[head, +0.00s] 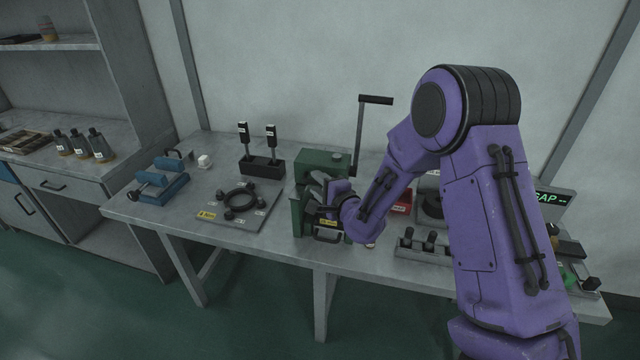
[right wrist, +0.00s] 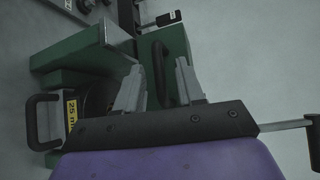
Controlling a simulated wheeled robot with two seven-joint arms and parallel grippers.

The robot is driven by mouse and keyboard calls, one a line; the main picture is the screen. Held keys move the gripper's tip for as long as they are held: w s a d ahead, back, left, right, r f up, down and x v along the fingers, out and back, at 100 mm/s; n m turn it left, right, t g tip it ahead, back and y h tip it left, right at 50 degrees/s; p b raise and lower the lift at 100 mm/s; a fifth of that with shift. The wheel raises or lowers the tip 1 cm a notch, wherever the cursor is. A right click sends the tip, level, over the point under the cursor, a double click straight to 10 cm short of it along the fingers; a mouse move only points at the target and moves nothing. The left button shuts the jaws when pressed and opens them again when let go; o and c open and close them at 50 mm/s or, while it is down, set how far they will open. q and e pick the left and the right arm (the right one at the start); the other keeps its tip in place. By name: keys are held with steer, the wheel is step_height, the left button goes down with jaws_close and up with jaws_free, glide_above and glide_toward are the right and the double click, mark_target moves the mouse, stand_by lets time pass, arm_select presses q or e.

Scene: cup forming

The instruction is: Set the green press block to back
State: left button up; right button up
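The green press (head: 322,160) stands on the bench near the middle, with a crank lever (head: 361,125) rising above it. The right wrist view shows its green body (right wrist: 80,58) and a green block (right wrist: 176,45) with a black arched handle (right wrist: 158,72). My right gripper (head: 318,190) is at the press; its arm hides part of it. In the right wrist view its two grey fingers (right wrist: 158,75) are apart, one on each side of the black handle, with no clear grip on it. My left gripper is not in view.
A black-handled piece with a yellow label (head: 327,222) sits low at the press front. A grey plate with a black ring (head: 240,201), a black stand with two upright tools (head: 262,166) and blue clamps (head: 160,186) lie left. A rack (head: 425,248) stands right.

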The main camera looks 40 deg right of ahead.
mark_target(330, 160)
jaws_close()
steer(key=w+d, duration=0.3)
steer(key=d, duration=0.1)
steer(key=w+d, duration=0.4)
steer(key=shift+d, duration=0.1)
steer(key=shift+d+r, duration=0.15)
steer(key=shift+d, duration=0.05)
steer(key=shift+w+a+r, duration=0.1)
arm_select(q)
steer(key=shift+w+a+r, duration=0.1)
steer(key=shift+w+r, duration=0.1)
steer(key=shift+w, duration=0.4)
